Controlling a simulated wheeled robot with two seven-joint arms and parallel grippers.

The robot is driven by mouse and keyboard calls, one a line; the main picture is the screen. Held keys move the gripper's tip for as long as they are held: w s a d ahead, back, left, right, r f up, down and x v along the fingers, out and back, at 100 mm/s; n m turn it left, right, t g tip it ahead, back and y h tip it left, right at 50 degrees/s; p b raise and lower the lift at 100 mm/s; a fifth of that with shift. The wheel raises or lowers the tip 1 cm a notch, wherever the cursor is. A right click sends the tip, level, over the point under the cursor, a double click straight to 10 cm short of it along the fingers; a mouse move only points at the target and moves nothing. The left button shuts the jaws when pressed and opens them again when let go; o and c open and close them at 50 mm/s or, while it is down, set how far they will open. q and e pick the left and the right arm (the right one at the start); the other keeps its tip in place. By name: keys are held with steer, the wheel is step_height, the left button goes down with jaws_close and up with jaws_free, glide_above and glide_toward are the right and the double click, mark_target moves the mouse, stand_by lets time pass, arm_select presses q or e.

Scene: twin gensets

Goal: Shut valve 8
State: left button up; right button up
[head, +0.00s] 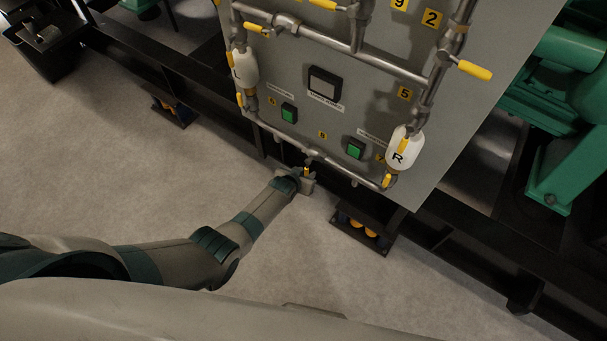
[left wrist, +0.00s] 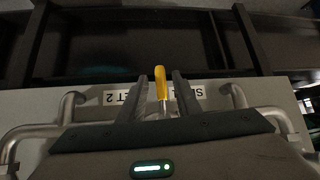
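The yellow handle of valve 8 (head: 306,171) sits on the bottom pipe of the grey panel, below the yellow "8" label (head: 323,135). In the head view my left gripper (head: 308,176) is at this handle and partly hides it. In the left wrist view the yellow handle (left wrist: 160,84) stands between the two fingers of my left gripper (left wrist: 162,90). A gap shows on each side of it, so the fingers are open around it and do not look clamped. My right gripper is in neither view.
The panel (head: 460,110) carries other yellow-handled valves, green buttons (head: 289,113), and white L (head: 244,68) and R (head: 402,148) vessels. The bottom pipe (head: 345,173) runs beside my gripper. A dark base rail (head: 440,238) lies below. Open floor (head: 120,170) is at the left.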

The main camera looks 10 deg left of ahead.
arm_select(q)
steer(key=shift+s+r, duration=0.1)
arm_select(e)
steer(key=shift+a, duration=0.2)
arm_select(q)
steer(key=shift+s+r, duration=0.15)
steer(key=shift+s+a+r+p, duration=0.15)
steer(key=shift+s+r+p, duration=0.25)
steer(key=shift+r+p, duration=0.1)
steer(key=p+v, duration=0.1)
steer(key=v, duration=1.4)
steer(key=shift+s, duration=0.15)
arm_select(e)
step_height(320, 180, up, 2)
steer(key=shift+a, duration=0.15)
arm_select(q)
steer(key=shift+r, duration=0.1)
